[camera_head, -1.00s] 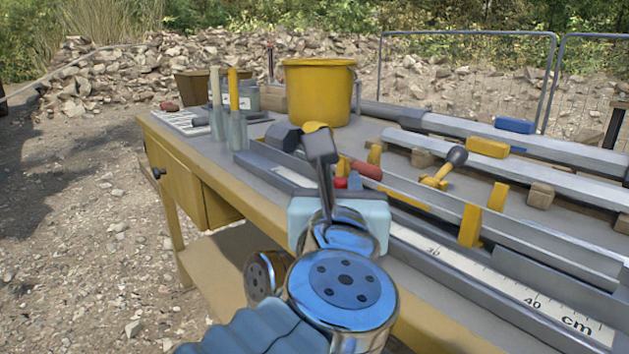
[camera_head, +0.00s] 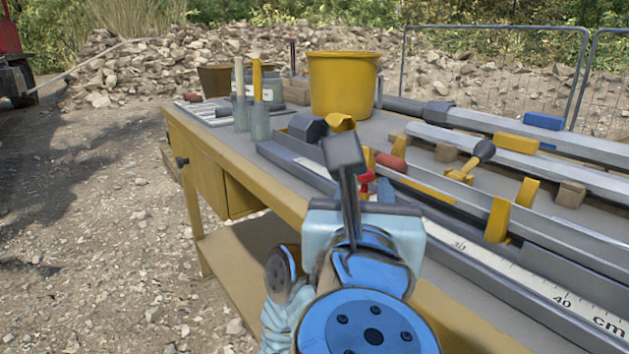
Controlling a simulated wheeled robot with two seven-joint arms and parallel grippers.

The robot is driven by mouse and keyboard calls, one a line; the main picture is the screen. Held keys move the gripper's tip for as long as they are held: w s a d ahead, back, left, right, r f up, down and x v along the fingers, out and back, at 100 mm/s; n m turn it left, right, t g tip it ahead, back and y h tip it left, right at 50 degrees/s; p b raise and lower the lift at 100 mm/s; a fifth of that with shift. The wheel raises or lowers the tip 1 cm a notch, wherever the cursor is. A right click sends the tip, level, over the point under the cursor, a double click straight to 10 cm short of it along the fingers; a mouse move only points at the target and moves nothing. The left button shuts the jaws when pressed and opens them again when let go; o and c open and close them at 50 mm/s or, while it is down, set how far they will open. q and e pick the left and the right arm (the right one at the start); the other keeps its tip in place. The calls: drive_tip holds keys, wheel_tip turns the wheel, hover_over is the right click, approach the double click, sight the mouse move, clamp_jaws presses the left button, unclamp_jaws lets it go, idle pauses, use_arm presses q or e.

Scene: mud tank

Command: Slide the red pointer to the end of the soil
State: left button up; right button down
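The red pointer (camera_head: 366,184) is a small red piece by the measuring rail on the near side of the table, partly hidden behind my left gripper. The rail's white scale (camera_head: 540,284) carries centimetre marks and runs to the lower right. My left gripper (camera_head: 345,155) is seen from behind, its dark fingers pointing away, just left of the pointer in the picture. Its fingers overlap, so I cannot tell their opening or any contact with the pointer. A long grey trough (camera_head: 560,243) lies behind the scale; no soil is clearly visible in it. My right gripper is out of view.
A yellow bucket (camera_head: 343,85) stands at the back of the table. A yellow mallet-like tool (camera_head: 472,162), a dark red cylinder (camera_head: 391,161) and long grey tubes (camera_head: 535,142) lie behind the trough.

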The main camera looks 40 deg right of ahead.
use_arm(q)
drive_tip(key=v, duration=0.9)
